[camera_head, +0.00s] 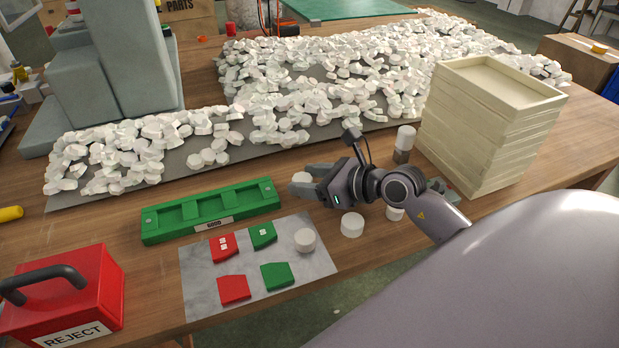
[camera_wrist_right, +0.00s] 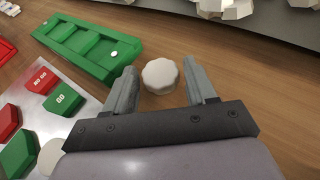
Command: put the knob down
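My right gripper (camera_head: 306,181) is low over the table, just right of the green GOOD tray (camera_head: 160,236). Its two grey fingers are apart in the right wrist view (camera_wrist_right: 161,88). A white scalloped knob (camera_wrist_right: 160,75) sits between and just beyond the fingertips, with a narrow gap seen on each side. It appears to rest on the bare wood. In the head view this knob (camera_head: 301,178) is partly hidden by the fingers. My left gripper is out of view.
A grey mat (camera_head: 210,290) holds red and green cards and a white knob (camera_head: 305,240). Another knob (camera_head: 352,224) stands on the wood. Stacked cream trays (camera_head: 480,130) stand right, a red REJECT box (camera_head: 70,295) left. Heaped white parts (camera_head: 310,85) cover the back.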

